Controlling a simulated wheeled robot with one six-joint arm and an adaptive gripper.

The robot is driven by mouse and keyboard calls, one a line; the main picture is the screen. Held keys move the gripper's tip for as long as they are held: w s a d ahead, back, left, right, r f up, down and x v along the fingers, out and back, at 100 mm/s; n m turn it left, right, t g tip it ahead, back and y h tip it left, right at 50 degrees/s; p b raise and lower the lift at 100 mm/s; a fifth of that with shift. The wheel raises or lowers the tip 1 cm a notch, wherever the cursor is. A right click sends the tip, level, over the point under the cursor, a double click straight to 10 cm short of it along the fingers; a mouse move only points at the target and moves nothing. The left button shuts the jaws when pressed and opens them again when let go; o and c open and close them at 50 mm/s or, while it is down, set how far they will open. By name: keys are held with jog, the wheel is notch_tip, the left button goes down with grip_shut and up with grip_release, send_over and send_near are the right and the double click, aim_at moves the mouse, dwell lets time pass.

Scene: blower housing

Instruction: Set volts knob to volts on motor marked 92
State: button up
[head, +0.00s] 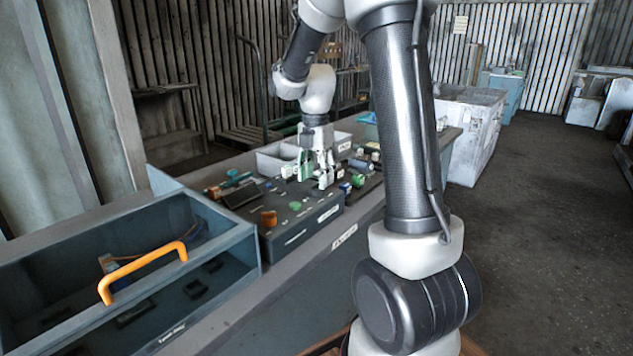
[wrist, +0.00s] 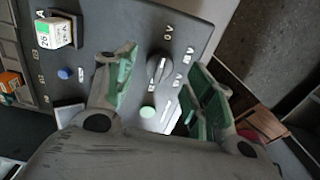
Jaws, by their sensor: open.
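In the wrist view a dark round volts knob (wrist: 158,70) sits on the grey panel, with white volt marks around part of it. Its exact setting is hard to read. My gripper (wrist: 163,82) is open, its green-padded fingers apart on either side of the knob in that view; I see no contact. In the head view my gripper (head: 313,178) points down over the dark control box (head: 295,225) and hides the knob. A block with a white and green label (wrist: 60,32) is at the wrist view's upper left; its small print is not surely readable.
A green button (wrist: 147,112) and a blue button (wrist: 64,73) are on the panel. White bins (head: 275,155) stand behind.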

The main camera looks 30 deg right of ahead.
jog(key=shift+f, duration=1.05)
jog(key=c, duration=1.1)
jog(key=shift+o, duration=0.2)
